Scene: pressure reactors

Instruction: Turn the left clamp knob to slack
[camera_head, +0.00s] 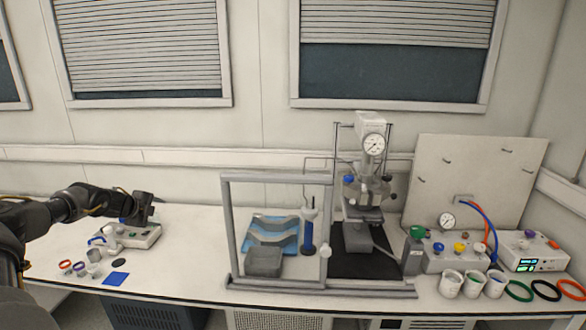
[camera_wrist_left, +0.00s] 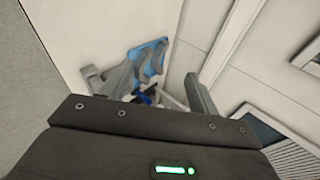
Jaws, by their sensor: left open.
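The pressure reactor (camera_head: 364,190) stands right of centre on the bench, with a round dial gauge (camera_head: 374,145) on top. A blue knob (camera_head: 349,180) shows on the left of its clamp area and a dark knob (camera_head: 387,178) on the right. The knobs are small, and I cannot tell how tight they are. My left gripper (camera_head: 143,207) is open, far left of the reactor, above a small white device (camera_head: 140,236). It touches neither knob. In the left wrist view its dark housing fills the lower part. My right gripper is out of view.
A grey frame (camera_head: 226,235) stands between my left gripper and the reactor. Cups (camera_head: 451,286) and a control box (camera_head: 533,252) stand right. The bench between device and frame is clear.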

